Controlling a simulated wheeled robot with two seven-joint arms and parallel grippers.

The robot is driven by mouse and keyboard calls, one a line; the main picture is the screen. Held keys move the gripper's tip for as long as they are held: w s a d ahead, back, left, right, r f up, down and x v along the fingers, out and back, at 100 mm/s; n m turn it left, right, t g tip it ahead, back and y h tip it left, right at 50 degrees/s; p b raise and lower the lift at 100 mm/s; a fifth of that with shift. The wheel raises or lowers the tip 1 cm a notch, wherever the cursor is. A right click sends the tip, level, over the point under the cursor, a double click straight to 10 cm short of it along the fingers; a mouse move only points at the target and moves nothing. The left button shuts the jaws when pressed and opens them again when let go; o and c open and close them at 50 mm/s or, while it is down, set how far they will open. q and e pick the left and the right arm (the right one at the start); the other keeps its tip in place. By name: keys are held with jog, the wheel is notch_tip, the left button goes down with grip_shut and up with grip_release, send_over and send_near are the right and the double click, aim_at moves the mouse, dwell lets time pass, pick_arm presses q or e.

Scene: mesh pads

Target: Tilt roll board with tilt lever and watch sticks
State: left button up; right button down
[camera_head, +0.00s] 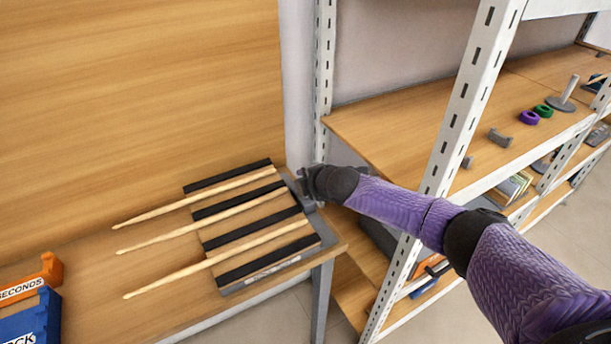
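The roll board (250,238), with black strips across it, sits at the right end of the wooden table. Three drumstick-like sticks lie side by side on it: a far stick (180,206), a middle stick (185,229) and a near stick (190,279). Their thin tips extend left past the board. My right gripper (303,186) is at the board's right edge, by its far right corner. A small grey part (304,204) beside it may be the tilt lever, mostly hidden. I cannot see whether the fingers are closed or touching it. My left gripper is out of view.
An orange bin labelled SECONDS (32,285) and a blue bin (35,318) stand at the table's left front. A metal shelf rack (470,95) stands right of the table, close to my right arm. The table between bins and board is clear.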

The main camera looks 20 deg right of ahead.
jog(key=shift+s+f, duration=0.2)
jog(key=shift+s, duration=0.05)
dwell(0.3)
jog(key=shift+c, duration=2.2)
grip_release()
jog(key=shift+r, duration=0.15)
jog(key=p+v, duration=0.5)
jog(key=v, duration=0.4)
jog(key=shift+s+r, duration=0.2)
jog(key=shift+s, duration=0.15)
